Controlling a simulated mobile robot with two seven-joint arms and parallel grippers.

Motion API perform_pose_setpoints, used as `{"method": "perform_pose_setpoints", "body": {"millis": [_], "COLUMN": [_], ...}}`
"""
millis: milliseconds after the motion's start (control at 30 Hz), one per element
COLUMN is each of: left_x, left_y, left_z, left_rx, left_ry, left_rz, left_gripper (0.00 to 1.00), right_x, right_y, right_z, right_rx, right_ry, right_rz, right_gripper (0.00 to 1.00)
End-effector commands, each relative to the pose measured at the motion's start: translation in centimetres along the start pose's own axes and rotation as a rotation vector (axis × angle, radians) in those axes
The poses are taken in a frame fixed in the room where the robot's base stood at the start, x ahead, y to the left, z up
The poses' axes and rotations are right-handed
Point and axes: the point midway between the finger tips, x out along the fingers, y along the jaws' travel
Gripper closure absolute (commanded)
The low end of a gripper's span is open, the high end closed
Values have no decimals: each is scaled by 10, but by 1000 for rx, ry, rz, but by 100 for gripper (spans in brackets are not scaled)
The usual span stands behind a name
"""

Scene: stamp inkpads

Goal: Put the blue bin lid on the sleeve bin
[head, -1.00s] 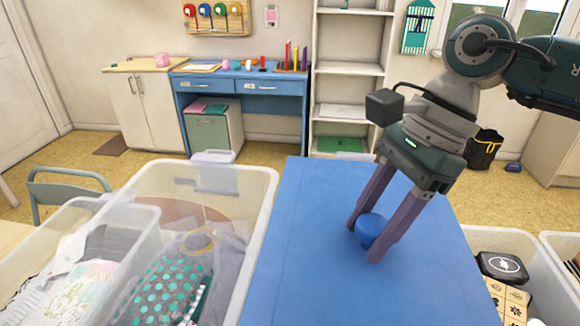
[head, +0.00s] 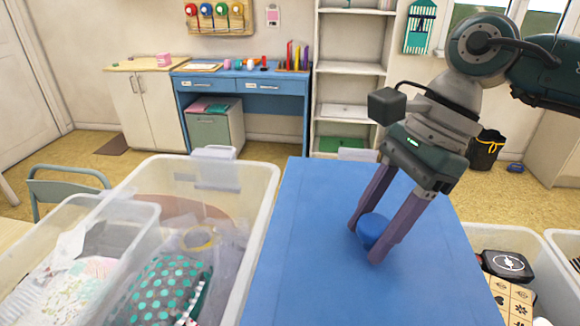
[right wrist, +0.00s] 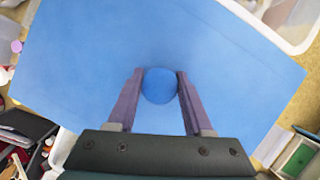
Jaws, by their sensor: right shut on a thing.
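The blue bin lid (head: 300,225) is a large flat blue rectangle with a round blue knob (head: 372,230). My right gripper (head: 365,245) points down with its two fingers on either side of the knob, shut on it. The right wrist view shows the knob (right wrist: 160,85) between the fingertips and the lid (right wrist: 80,55) spread around it. What lies under the lid is hidden. A clear bin (head: 262,215) with fabric pieces stands left of the lid; I cannot tell whether it is the sleeve bin. My left gripper is not in view.
A smaller clear bin (head: 155,240) with cloth stands at the far left. Another clear bin with a black case (head: 507,265) and stamp-marked tiles is right of the lid. A grey-green chair (head: 68,178) is at left. Open floor lies beyond, before the blue desk (head: 240,95).

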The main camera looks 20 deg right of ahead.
Motion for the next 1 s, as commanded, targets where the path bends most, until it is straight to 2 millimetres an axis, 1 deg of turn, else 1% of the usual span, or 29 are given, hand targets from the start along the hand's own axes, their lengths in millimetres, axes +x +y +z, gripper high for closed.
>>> {"method": "perform_pose_setpoints", "body": {"millis": [133, 167, 433, 467, 767, 1000], "left_x": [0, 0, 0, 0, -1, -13], "left_y": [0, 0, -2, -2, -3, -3], "left_z": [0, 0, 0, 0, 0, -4], "left_rx": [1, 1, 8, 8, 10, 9], "left_ry": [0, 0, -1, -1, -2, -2], "left_rz": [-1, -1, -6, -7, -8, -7], "left_gripper": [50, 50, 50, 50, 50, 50], "right_x": [0, 0, 0, 0, -2, -17], "right_y": [0, 0, 0, 0, 0, 0], "right_z": [0, 0, 0, 0, 0, 7], "right_rx": [0, 0, 0, 0, 0, 1], "right_ry": [-1, -1, 0, 0, 1, 1], "right_rz": [-1, -1, 0, 0, 1, 0], "right_gripper": [100, 47, 17, 14, 14, 14]}}
